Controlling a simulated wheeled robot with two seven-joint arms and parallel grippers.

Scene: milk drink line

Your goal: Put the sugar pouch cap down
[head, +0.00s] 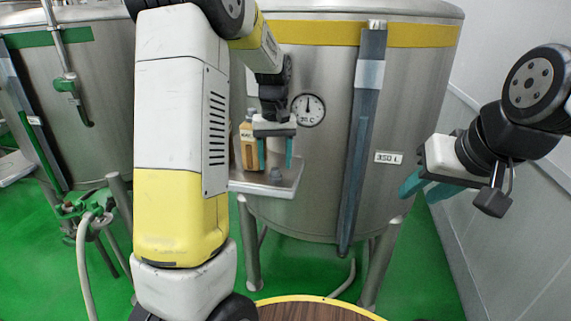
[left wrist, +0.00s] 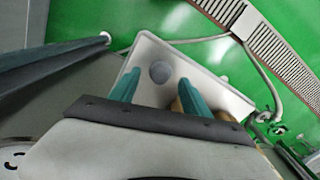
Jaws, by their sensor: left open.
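The small grey cap (head: 275,174) rests on the tray (head: 290,188) in front of the tank. In the left wrist view the cap (left wrist: 160,72) shows as a round grey disc near the tray's middle, beyond and between the fingertips. My left gripper (head: 275,162) is open and points down just above the cap, with its teal fingers apart and nothing between them.
A steel tank (head: 330,185) with a round gauge (head: 308,110) stands behind the tray. A long dark strip (head: 362,130) runs down its front. A wooden round top (head: 315,310) with a yellow rim is at the bottom. Another tank (head: 90,90) stands at left.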

